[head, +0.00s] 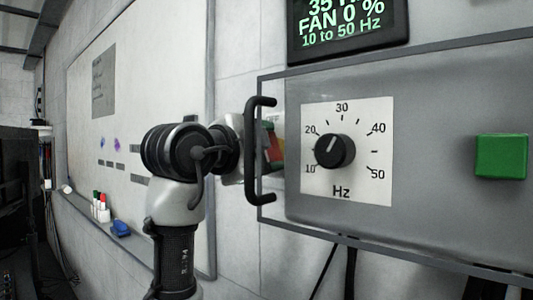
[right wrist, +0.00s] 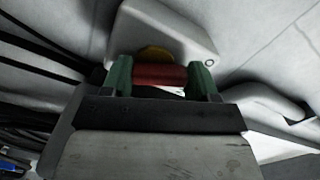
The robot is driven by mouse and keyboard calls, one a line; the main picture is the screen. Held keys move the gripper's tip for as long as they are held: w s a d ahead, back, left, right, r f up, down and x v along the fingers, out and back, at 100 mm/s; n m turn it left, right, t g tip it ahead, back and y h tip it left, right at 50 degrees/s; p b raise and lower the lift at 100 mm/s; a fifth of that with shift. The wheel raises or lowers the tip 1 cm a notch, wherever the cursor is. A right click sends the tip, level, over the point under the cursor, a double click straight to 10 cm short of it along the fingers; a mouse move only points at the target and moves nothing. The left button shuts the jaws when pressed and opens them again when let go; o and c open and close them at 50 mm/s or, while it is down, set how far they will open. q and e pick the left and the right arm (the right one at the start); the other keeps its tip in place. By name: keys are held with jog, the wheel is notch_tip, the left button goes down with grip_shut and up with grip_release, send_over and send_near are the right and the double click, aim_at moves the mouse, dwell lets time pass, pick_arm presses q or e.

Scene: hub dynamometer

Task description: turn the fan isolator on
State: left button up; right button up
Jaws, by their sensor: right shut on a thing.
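The fan isolator is a pale box (right wrist: 150,30) with a yellow plate (right wrist: 155,54) and a red handle (right wrist: 158,76) in the right wrist view. My right gripper (right wrist: 161,77) has a green fingertip on each side of the red handle and is shut on it. The handle lies crosswise between the fingertips in that view. In the head view my right gripper (head: 268,145) is at the wall left of the grey panel, partly hidden behind a black bar handle. A little red shows there; the isolator's switch position cannot be made out. My left gripper is not in view.
The grey panel (head: 430,100) carries a black Hz dial (head: 334,151) and a green button (head: 501,156). Its black bar handle (head: 254,150) stands close beside my right wrist. A display (head: 345,25) reads "FAN 0 %". A whiteboard (head: 130,70) and markers (head: 100,208) are left.

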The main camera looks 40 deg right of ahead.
jog(key=shift+s+f+m+b, duration=0.1)
jog(key=shift+m+b, duration=0.2)
jog(key=shift+m, duration=1.9)
jog(key=shift+s+r+m+b, duration=0.15)
jog(key=shift+m+b, duration=0.1)
jog(key=shift+m, duration=1.95)
jog(key=shift+s+f+m+b, duration=0.15)
jog(key=shift+m+b, duration=0.15)
jog(key=shift+m, duration=1.9)
jog(key=o, duration=0.9)
jog(key=a, duration=0.7)
jog(key=a+b, duration=0.1)
jog(key=a, duration=0.2)
jog(key=shift+s+a, duration=0.4)
